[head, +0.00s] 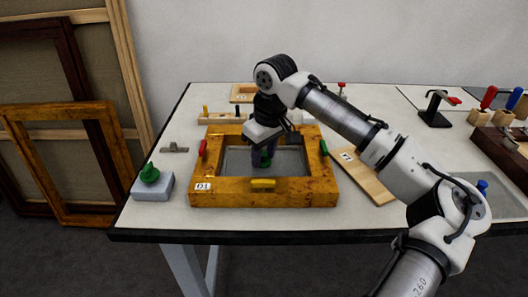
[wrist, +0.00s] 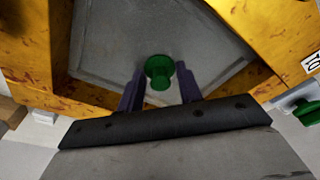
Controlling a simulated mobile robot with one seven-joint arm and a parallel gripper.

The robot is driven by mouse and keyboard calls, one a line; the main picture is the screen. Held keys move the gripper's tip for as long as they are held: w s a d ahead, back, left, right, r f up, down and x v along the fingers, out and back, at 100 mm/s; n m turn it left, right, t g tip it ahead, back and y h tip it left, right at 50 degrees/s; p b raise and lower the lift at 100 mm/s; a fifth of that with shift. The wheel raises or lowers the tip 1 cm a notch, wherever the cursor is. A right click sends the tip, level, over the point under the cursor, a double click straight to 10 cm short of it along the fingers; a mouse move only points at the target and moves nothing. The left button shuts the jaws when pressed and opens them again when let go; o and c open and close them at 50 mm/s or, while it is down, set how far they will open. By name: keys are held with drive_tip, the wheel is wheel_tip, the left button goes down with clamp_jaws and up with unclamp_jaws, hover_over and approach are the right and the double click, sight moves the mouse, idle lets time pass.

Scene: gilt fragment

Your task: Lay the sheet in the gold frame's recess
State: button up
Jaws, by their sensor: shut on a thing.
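The gold frame (head: 310,190) lies flat on the table with a label at its front left corner. The grey sheet (head: 290,163) shows within the frame's opening, and in the wrist view the sheet (wrist: 110,50) spans most of that opening. I cannot tell whether it rests in the recess or hovers just over it. A green knob (wrist: 158,68) stands on the sheet. My gripper (wrist: 160,92) is shut on the knob, one finger on each side; in the head view my gripper (head: 265,157) points down into the opening. The sheet's far corners are partly hidden.
Red (head: 203,148), green (head: 323,147) and yellow (head: 263,184) pieces sit on the frame's sides. A grey block (head: 152,188) with a green knob stands at left. A wooden board (head: 365,178) lies close on the right. Bare table shows in front of the frame.

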sight(269, 167)
drive_tip(key=o, duration=1)
drive_tip(key=shift+o, duration=0.2)
wheel_tip(269, 167, up, 12)
drive_tip(key=s+d, duration=0.1)
drive_tip(key=shift+s+d, duration=0.15)
